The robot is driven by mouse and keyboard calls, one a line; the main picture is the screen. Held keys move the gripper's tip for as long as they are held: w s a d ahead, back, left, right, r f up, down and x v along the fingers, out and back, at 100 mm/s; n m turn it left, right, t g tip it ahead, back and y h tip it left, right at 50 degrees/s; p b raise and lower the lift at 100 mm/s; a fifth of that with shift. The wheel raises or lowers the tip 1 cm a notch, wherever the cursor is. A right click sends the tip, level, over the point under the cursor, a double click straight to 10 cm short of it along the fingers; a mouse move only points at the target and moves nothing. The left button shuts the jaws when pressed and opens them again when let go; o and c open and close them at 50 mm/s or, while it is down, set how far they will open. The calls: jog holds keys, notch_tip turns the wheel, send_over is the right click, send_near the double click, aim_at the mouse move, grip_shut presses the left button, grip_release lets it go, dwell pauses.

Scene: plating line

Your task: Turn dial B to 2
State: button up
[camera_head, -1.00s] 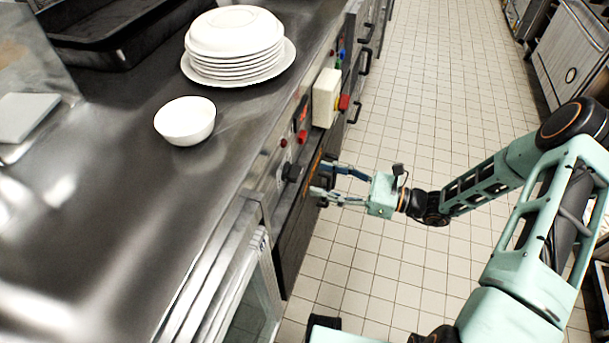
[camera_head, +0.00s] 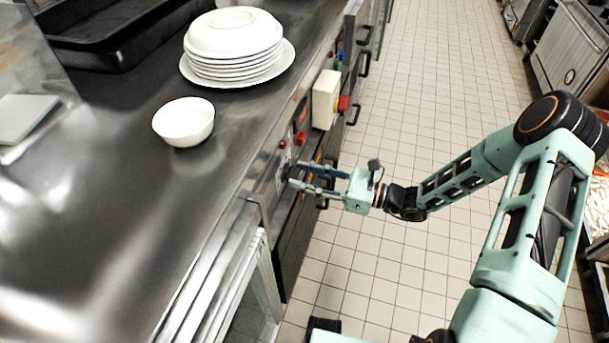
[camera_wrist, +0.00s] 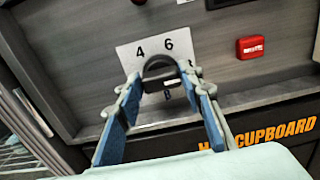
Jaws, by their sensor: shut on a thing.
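Dial B (camera_wrist: 158,64) is a dark round knob on a pale plate (camera_wrist: 126,53) in the control panel, seen in the wrist view. The figures 4 and 6 show above it, and a small mark like a B shows just below it between the fingers. The 2 and the way the dial points cannot be made out. My gripper (camera_wrist: 161,84) has one blue-padded finger on each side of the dial and is shut on it. In the head view my gripper (camera_head: 291,177) reaches the panel front from the right, with the dial mostly hidden at its fingertips.
A red switch (camera_wrist: 251,46) sits right of the dial, above a dark cupboard door with orange lettering (camera_wrist: 273,133). On the steel counter (camera_head: 110,205) are a white bowl (camera_head: 184,122) and a stack of plates (camera_head: 236,50).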

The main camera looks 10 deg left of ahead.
jog(key=shift+c, duration=1.1)
